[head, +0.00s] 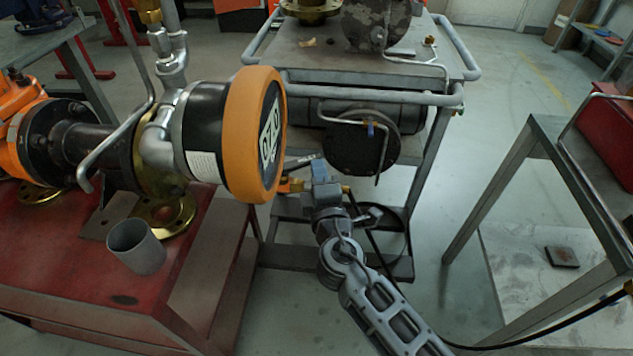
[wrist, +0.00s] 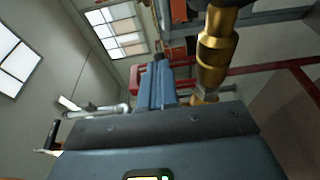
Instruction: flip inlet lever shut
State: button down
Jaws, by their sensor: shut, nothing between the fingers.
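My gripper (head: 319,166) is in the middle of the head view, just right of the round orange-rimmed valve part (head: 252,135). Its blue fingers (wrist: 158,72) are together and empty in the wrist view. A brass fitting (wrist: 217,48) stands to the right of the fingertips there, apart from them in the picture. In the head view small brass and orange parts (head: 291,185) show beside my gripper, partly hidden by it. A long grey bent bar (head: 122,128) slants down left of the orange-rimmed part. I cannot tell which piece is the inlet lever.
A red bench (head: 70,270) carries the flanged pipework and a grey cup (head: 137,246). A grey cart (head: 455,60) with a dark cylinder stands behind my gripper. A metal table (head: 560,150) is at the right. Open floor (head: 455,175) lies between cart and table.

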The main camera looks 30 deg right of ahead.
jog(key=shift+b+x, duration=0.55)
jog(key=shift+x, duration=0.5)
jog(key=shift+d, duration=0.2)
jog(key=shift+s, duration=0.1)
